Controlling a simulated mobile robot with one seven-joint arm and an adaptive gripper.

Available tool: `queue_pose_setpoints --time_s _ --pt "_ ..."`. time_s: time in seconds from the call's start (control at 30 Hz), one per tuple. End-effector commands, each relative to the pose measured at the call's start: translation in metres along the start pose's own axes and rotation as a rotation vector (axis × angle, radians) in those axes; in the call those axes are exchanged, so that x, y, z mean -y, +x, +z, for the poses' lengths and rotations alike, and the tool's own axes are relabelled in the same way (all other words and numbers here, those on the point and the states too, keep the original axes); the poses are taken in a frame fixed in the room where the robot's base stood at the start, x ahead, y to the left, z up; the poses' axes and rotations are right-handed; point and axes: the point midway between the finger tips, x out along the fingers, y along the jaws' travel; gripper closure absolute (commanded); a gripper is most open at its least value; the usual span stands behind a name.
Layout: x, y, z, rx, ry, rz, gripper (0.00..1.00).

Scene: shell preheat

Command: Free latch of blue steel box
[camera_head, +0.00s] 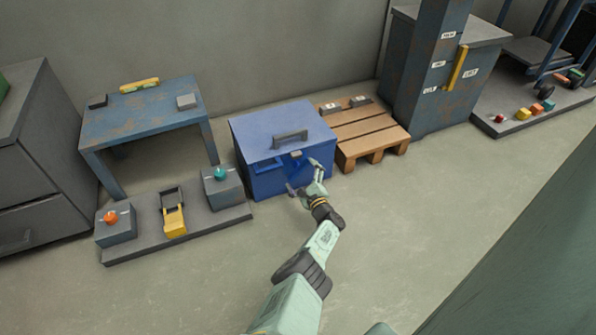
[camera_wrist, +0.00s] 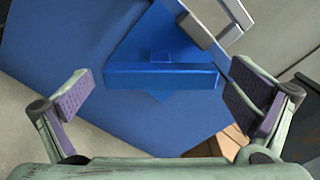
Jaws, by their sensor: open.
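The blue steel box (camera_head: 262,139) stands on the floor against the wall, with a dark handle (camera_head: 290,138) on its closed lid. A small light piece (camera_head: 296,154) sits at the upper front edge, perhaps part of the latch. In the wrist view the box's blue face (camera_wrist: 60,45) fills much of the picture. A raised blue bar (camera_wrist: 160,76) on a diamond-shaped area lies between my fingers, and a grey metal loop (camera_wrist: 215,28) shows above it to the right. My gripper (camera_head: 305,177) is open at the box's front, fingers on either side of the bar, without clear contact.
A wooden pallet (camera_head: 362,131) stands close at the box's right. A grey board (camera_head: 236,213) with button boxes and a yellow-handled lever (camera_head: 174,219) lies at the left, before a blue table (camera_head: 140,120).

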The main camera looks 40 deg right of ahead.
Motion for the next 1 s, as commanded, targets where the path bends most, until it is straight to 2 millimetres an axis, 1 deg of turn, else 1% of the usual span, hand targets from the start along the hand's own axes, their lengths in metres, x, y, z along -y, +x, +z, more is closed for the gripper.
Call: queue_pose_setpoints --time_s 0.03,0.1,0.2,0.3,0.57,1.0 --pt "-0.003 0.007 -0.004 0.001 0.000 -0.001 0.00" --pt "-0.002 0.015 -0.003 0.001 0.000 -0.001 0.00" --pt "-0.001 0.021 -0.002 0.000 0.000 0.000 0.00" --pt "0.000 0.024 -0.001 -0.001 0.000 0.000 0.00" --pt "0.000 0.025 0.000 -0.001 0.000 0.000 0.01" --pt "0.000 0.024 0.000 -0.001 0.000 0.000 0.30"
